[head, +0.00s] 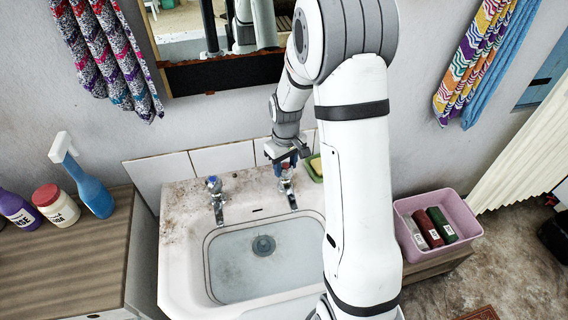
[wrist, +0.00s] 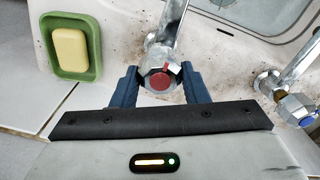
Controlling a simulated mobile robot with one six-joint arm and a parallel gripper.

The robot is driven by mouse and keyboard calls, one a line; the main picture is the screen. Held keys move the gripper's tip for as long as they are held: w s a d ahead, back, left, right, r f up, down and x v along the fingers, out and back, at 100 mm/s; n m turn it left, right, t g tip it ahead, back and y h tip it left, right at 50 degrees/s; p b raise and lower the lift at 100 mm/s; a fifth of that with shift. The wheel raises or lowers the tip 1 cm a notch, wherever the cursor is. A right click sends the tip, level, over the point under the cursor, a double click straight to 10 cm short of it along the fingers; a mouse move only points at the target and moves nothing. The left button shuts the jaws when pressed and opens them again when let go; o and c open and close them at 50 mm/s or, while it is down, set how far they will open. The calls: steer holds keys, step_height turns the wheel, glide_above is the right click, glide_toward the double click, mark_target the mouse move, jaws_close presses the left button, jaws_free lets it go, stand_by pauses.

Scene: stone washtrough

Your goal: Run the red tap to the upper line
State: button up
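The red tap (head: 288,188) stands at the back right of the stone trough (head: 180,222). In the wrist view its chrome head with a red cap (wrist: 160,81) sits between the two blue fingers of my gripper (wrist: 160,85). In the head view my gripper (head: 287,164) is over this tap. The fingers flank the tap head closely; whether they press on it is unclear. A dark line (head: 207,262) runs around the basin wall, and the drain (head: 263,245) shows at the bottom. I see no clear water stream; the water level is hard to tell.
The blue tap (head: 216,198) stands left of the red one and shows at the right in the wrist view (wrist: 296,107). A green soap dish (wrist: 52,25) with yellow soap (wrist: 70,52) is close beside my gripper. A pink bin (head: 472,212) stands right, bottles on the left counter (head: 60,255).

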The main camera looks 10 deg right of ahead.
steer(key=c, duration=0.4)
steer(key=shift+c, duration=0.2)
steer(key=shift+n, duration=0.3)
steer(key=shift+f+n+b, duration=0.1)
steer(key=shift+n+b, duration=0.75)
steer(key=shift+n, duration=0.05)
steer(key=shift+n+b, duration=0.75)
steer(key=shift+n, duration=1.05)
steer(key=o, duration=1)
